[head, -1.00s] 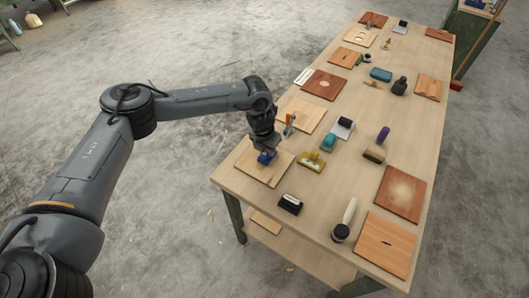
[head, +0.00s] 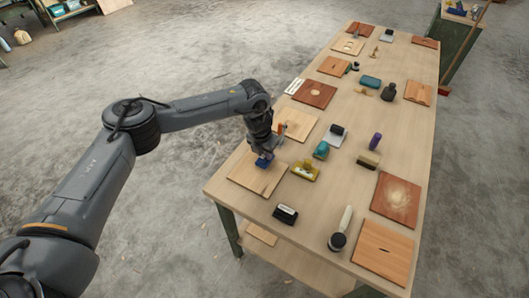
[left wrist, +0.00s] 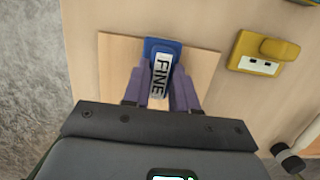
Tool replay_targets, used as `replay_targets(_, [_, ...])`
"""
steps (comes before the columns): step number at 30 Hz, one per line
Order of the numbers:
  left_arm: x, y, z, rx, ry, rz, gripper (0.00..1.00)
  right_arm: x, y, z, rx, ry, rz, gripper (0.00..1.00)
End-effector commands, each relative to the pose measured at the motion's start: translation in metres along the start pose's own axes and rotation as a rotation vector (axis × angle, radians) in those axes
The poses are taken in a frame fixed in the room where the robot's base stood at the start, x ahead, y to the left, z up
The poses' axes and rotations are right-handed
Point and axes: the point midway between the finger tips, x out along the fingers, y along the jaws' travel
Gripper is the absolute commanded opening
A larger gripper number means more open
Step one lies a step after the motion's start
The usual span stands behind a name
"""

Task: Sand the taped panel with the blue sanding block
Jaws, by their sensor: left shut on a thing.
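The blue sanding block (head: 264,161) is in my left gripper (head: 263,153), on the far part of a pale wood panel (head: 254,179) at the near left corner of the table. In the left wrist view, the block (left wrist: 151,46) carries a white label reading FINE. The purple fingers of my left gripper (left wrist: 162,88) are shut on it from both sides. The block lies over the panel's (left wrist: 120,52) upper edge there; whether it presses on the wood I cannot tell. I cannot make out tape on this panel. My right gripper is out of view.
A yellow block (head: 305,171) stands close to the panel's right. A black-and-white block (head: 285,214) lies nearer the front. Another pale panel (head: 298,124) lies beyond the gripper. Several other panels and tools cover the table (head: 322,203), with bare wood between them.

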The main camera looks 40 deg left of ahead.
Motion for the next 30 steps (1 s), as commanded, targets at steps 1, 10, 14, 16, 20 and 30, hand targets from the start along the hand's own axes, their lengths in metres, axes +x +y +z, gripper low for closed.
replay_targets(1, [-0.002,0.0,0.001,0.0,-0.001,0.0,0.0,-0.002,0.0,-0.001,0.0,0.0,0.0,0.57])
replay_targets(10, [-0.025,0.0,0.005,0.0,-0.001,0.0,0.0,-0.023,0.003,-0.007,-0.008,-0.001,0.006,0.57])
replay_targets(14, [-0.038,0.0,0.008,0.0,-0.002,0.0,0.0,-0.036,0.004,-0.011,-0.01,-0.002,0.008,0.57])
replay_targets(16, [-0.045,0.0,0.01,0.0,-0.002,0.0,0.0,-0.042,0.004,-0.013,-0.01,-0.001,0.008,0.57])
replay_targets(20, [-0.057,0.0,0.012,0.0,-0.001,0.0,0.0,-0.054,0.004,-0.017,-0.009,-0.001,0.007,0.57])
replay_targets(30, [-0.069,0.0,0.014,0.0,0.0,0.0,0.0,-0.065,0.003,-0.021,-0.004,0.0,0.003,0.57])
